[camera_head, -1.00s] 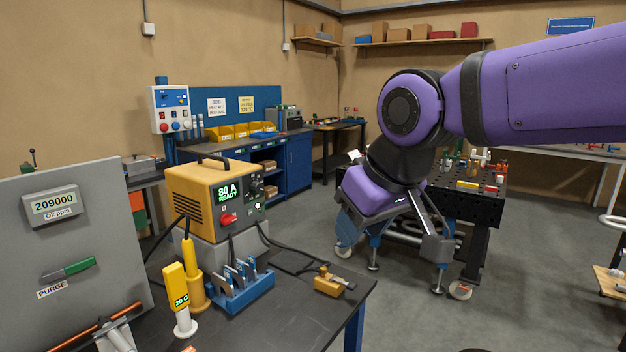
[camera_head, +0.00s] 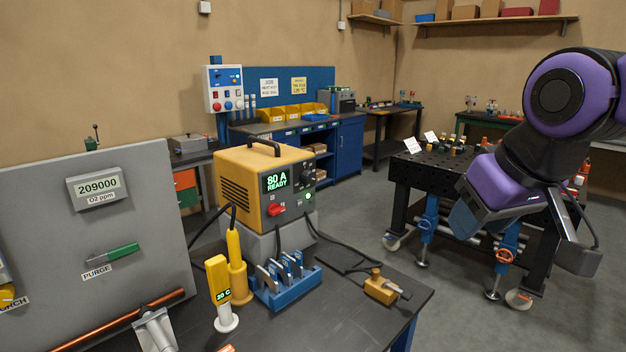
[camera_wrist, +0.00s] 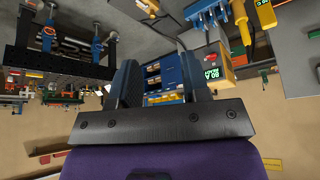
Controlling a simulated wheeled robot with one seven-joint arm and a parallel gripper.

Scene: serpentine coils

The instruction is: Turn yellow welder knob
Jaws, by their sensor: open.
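The yellow welder (camera_head: 238,187) stands on a grey block on the dark bench at center left, its display reading "80 A READY". A red knob (camera_head: 277,210) sits on its front panel below the display, with smaller dark knobs to the right. My gripper (camera_wrist: 158,78) is open and empty in the wrist view, its two fingers apart. The welder also shows there inverted at the right (camera_wrist: 222,66). In the head view my arm's end is well to the right of the welder, pointing down left, touching nothing; the fingers are largely hidden there.
On the bench (camera_head: 330,315) stand a blue rack (camera_head: 287,290), a yellow gauge (camera_head: 219,283), a yellow torch holder (camera_head: 238,265) and a yellow clamp (camera_head: 381,288). A grey panel (camera_head: 150,210) rises at left. A black perforated table (camera_head: 425,172) stands behind my arm.

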